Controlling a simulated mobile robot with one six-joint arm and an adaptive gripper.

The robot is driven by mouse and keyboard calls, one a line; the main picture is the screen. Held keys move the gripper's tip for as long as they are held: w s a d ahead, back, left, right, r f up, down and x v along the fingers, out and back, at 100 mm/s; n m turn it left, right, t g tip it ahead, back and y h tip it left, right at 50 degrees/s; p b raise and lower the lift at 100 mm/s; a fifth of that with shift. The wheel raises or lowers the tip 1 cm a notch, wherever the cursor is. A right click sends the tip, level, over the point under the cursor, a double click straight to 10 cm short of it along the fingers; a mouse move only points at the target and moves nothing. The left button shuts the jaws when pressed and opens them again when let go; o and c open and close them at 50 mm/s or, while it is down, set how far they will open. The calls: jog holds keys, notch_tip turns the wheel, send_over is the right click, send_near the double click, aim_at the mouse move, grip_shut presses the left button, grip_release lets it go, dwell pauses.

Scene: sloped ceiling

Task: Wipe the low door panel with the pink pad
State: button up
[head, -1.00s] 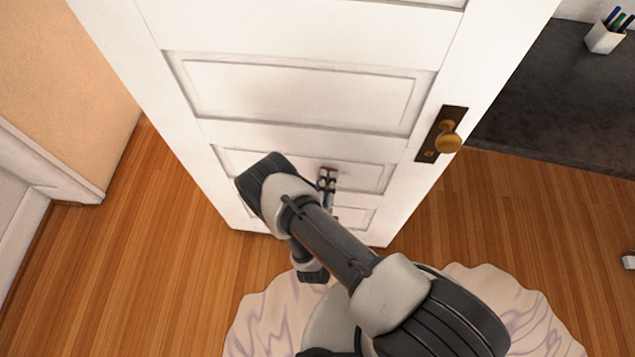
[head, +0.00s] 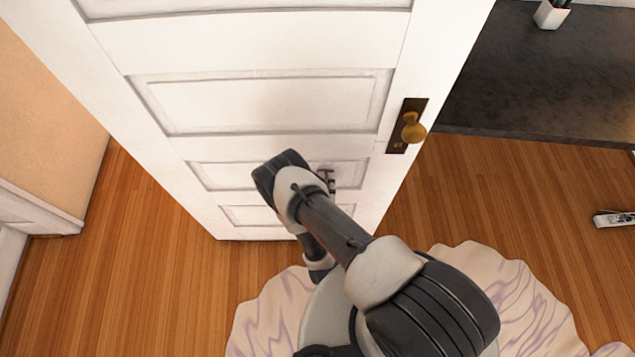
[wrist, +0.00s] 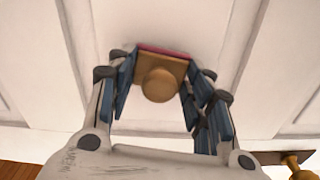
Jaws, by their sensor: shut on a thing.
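The white door (head: 270,110) stands in front of me, with several recessed panels. The low door panel (head: 240,176), beneath the large one, is partly hidden behind my arm. My gripper (wrist: 160,78) is shut on the pink pad, a square wooden block (wrist: 146,64) with a round knob and a thin pink layer (wrist: 165,51) on its far side. The pink layer faces the door in the wrist view. In the head view the pad (head: 325,170) shows small and reddish before the right part of that panel. I cannot tell whether it touches.
A brass knob (head: 412,128) on a dark plate sticks out at the door's right edge. A pale wavy rug (head: 500,290) lies around my base. A dark surface (head: 540,75) with a white cup (head: 551,14) is at right. Wood floor (head: 150,250) is clear at left.

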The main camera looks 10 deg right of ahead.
jog(key=shift+d+r+p, duration=0.2)
jog(key=shift+d+p, duration=0.4)
jog(key=shift+p, duration=1.25)
jog(key=shift+d+f+p, duration=0.1)
jog(key=shift+d+p, duration=0.05)
jog(key=shift+p, duration=0.25)
jog(key=shift+f+b, duration=0.15)
jog(key=shift+b, duration=0.15)
jog(key=shift+w+a+b, duration=0.1)
jog(key=shift+a+b, duration=0.5)
jog(key=shift+a, duration=1.35)
jog(key=w+a+b, duration=0.2)
jog(key=a+b, duration=0.5)
jog(key=a, duration=1.1)
jog(key=shift+w+a+b, duration=0.15)
jog(key=shift+a+b, duration=0.15)
